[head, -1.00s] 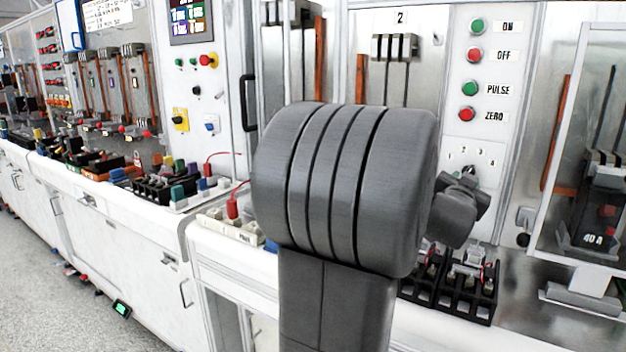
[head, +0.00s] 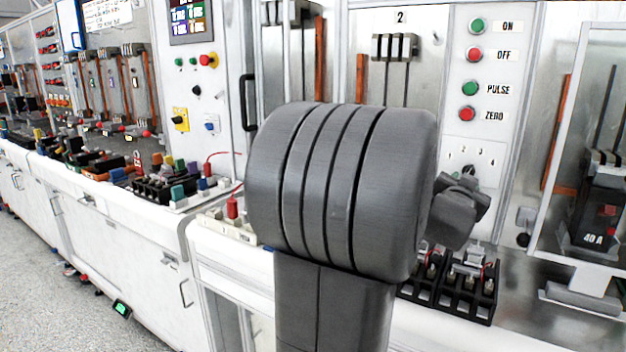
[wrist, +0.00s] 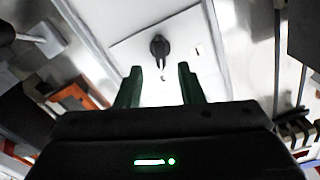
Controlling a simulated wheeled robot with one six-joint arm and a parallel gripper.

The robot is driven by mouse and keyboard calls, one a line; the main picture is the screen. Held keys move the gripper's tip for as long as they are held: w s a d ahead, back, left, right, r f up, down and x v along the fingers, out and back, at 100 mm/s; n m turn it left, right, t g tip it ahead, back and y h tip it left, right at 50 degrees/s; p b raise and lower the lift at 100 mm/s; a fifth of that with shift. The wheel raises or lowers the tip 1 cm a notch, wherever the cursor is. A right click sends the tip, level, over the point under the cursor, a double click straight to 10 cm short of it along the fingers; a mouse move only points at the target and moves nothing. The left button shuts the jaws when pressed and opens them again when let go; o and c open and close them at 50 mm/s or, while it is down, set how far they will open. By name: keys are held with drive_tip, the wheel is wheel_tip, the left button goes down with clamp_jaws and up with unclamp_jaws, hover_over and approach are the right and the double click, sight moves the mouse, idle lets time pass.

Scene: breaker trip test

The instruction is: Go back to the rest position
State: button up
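My gripper (wrist: 160,88) is open in the wrist view, with its two dark green fingers apart and nothing between them. Beyond the fingertips, a black knob (wrist: 158,46) sits on a white panel, apart from the fingers. In the head view, the control panel (head: 490,65) carries green and red buttons labelled ON, OFF, PULSE and ZERO. Below them is a selector marked 1 to 4 (head: 470,158), partly hidden behind my wrist. My grey arm covers the middle of the head view and hides the fingers there.
A black terminal block (head: 455,290) stands on the bench below the panel. A clear-fronted cabinet with a 40 A breaker (head: 593,215) is at the right. A white bench (head: 120,225) with several parts runs left. Grey floor (head: 60,300) is open at lower left.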

drive_tip(key=w+d+n+p, duration=0.3)
drive_tip(key=w+n+p, duration=0.2)
drive_tip(key=n+p, duration=0.5)
drive_tip(key=s+a+m, duration=0.1)
drive_tip(key=s+a, duration=0.3)
drive_tip(key=s, duration=0.2)
drive_tip(key=shift+s+m+b, duration=0.4)
idle(0.5)
